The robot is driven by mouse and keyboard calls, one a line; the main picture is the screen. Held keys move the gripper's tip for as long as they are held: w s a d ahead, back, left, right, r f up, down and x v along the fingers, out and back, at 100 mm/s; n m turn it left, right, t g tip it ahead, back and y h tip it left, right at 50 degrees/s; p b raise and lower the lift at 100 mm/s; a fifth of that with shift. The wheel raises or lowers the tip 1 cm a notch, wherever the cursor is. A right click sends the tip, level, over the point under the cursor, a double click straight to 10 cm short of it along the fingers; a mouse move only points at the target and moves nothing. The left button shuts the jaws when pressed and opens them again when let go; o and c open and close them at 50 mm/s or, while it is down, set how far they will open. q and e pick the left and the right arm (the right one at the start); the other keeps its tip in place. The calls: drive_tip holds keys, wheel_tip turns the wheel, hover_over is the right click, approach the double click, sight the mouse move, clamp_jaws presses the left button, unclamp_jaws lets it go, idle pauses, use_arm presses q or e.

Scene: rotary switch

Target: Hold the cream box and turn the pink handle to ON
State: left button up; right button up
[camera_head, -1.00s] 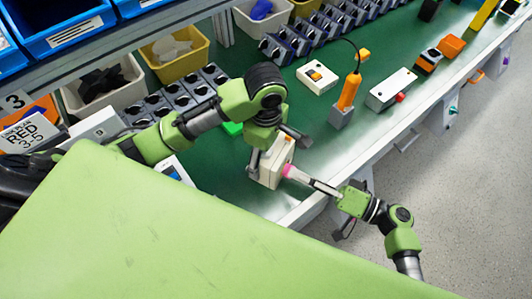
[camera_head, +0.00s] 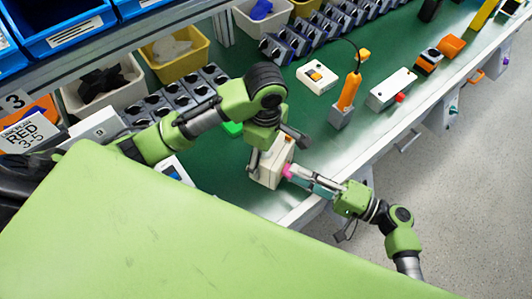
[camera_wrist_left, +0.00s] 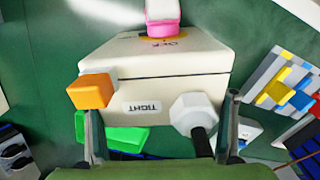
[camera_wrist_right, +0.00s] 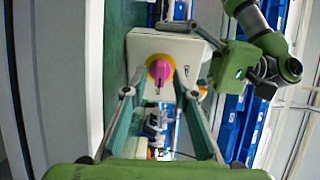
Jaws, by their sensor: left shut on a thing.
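The cream box (camera_head: 271,176) stands near the bench's front edge, with my left gripper (camera_head: 272,152) shut on it from above. In the left wrist view, the box (camera_wrist_left: 170,75) is between the two fingers and bears an upside-down TIGHT label. The pink handle (camera_head: 288,171) is on its front face; it also shows in the left wrist view (camera_wrist_left: 162,28), beside an OFF mark. My right gripper (camera_wrist_right: 159,94) is open; its fingers lie on either side of the pink handle (camera_wrist_right: 160,69) in its wrist view. I cannot tell whether they touch it.
An orange block (camera_wrist_left: 90,91) and a white knob (camera_wrist_left: 195,112) show by the box. A green block (camera_head: 233,128) lies behind it. An orange-handled tool (camera_head: 349,92) and a white box with a red button (camera_head: 391,89) stand to the right. Bins line the back.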

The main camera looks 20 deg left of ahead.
use_arm(q)
drive_tip(key=shift+f, duration=0.1)
use_arm(e)
drive_tip(key=shift+d, duration=0.1)
drive_tip(key=shift+s+d, duration=0.2)
drive_tip(key=shift+d, duration=2.2)
use_arm(q)
drive_tip(key=o, duration=1.5)
wheel_tip(320, 180, up, 12)
drive_tip(key=shift+r, duration=0.1)
